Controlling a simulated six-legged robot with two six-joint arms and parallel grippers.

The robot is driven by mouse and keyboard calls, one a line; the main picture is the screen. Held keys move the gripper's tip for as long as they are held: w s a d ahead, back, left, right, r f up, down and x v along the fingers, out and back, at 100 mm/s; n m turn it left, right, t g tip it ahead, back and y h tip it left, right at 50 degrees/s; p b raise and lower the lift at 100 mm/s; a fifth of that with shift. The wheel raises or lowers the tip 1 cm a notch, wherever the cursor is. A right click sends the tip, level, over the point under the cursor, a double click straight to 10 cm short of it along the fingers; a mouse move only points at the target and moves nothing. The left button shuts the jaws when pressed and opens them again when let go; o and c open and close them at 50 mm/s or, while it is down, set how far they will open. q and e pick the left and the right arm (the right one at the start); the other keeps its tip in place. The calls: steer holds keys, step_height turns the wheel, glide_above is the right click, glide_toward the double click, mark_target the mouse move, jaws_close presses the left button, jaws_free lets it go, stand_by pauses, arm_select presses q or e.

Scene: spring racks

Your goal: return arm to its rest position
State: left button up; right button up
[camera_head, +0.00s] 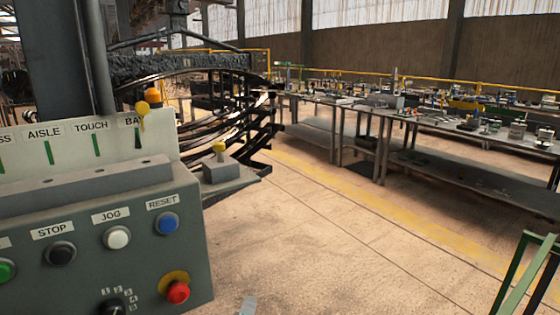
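Neither of my grippers can be made out in the head view, and no arm shows clearly. A small pale grey piece (248,306) pokes up at the bottom edge; I cannot tell what it belongs to. A grey control box (150,250) fills the lower left. It carries a green button (5,270), a black STOP button (61,252), a white JOG button (117,237), a blue RESET button (167,222), a red mushroom button (177,291) on a yellow ring, and a black knob (111,307).
Behind the box stand a labelled panel (60,150) with green slots and a yellow-knobbed lever (143,115). A black spring rack (262,125) stands beyond. Long cluttered workbenches (440,120) run along the right. A green frame (522,280) is at lower right. The middle floor (330,240) is clear.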

arm_select(q)
steer(key=s+a+f+m+g+h, duration=0.1)
steer(key=s+f+m+g, duration=0.15)
steer(key=f, duration=0.45)
steer(key=s+a+f+m+g, duration=0.2)
steer(key=s+f+g, duration=0.15)
steer(key=f, duration=0.35)
steer(key=s+a+f+m+g+h+p, duration=0.1)
steer(key=s+f+m+g, duration=0.3)
steer(key=s, duration=0.7)
steer(key=s+f+m+g+h+p, duration=0.1)
steer(key=s+f+m+g, duration=0.3)
steer(key=s+f, duration=0.5)
steer(key=shift+s+a, duration=0.35)
steer(key=shift+s, duration=0.75)
steer(key=shift+a, duration=0.15)
